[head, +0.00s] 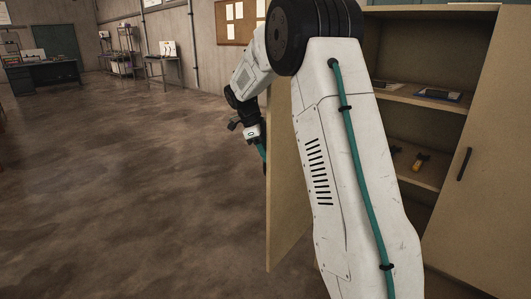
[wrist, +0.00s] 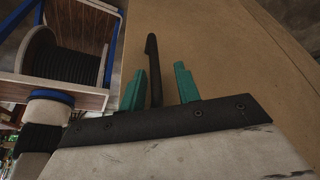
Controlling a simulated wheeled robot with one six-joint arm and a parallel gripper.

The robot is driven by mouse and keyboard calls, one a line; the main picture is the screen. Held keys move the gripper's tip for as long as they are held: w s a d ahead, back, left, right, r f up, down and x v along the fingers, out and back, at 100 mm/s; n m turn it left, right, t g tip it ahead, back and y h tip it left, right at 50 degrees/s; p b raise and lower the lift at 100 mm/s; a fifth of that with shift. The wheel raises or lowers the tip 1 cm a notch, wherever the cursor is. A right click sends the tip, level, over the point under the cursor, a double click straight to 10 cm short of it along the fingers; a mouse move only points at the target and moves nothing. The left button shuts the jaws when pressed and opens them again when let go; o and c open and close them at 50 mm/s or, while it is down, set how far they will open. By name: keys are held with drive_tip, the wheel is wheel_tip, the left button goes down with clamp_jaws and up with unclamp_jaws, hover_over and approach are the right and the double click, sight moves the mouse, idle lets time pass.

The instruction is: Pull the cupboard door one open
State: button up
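The cupboard (head: 430,14) stands at the right of the head view, behind my arm. Its left door (head: 286,190) is swung well out, seen nearly edge-on, and the shelves inside show. My gripper (head: 262,152) is at the outer edge of this door. In the wrist view the door face (wrist: 235,60) fills the right side, with its black bar handle (wrist: 154,70) standing up between the two teal fingers of my gripper (wrist: 160,88). The fingers are apart, with a visible gap right of the handle; whether the left finger touches it I cannot tell.
The right door (head: 490,150) with its black handle (head: 464,163) covers the cupboard's right part. Small items (head: 437,94) lie on the shelves. The floor (head: 130,190) left of the open door is clear. A dark desk (head: 50,75) stands far back. A cable reel (wrist: 62,55) shows in the wrist view.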

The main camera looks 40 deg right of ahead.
drive_tip(key=shift+a, duration=0.2)
drive_tip(key=v, duration=0.7)
drive_tip(key=shift+w+r, duration=0.2)
drive_tip(key=shift+r, duration=0.15)
drive_tip(key=shift+c, duration=0.3)
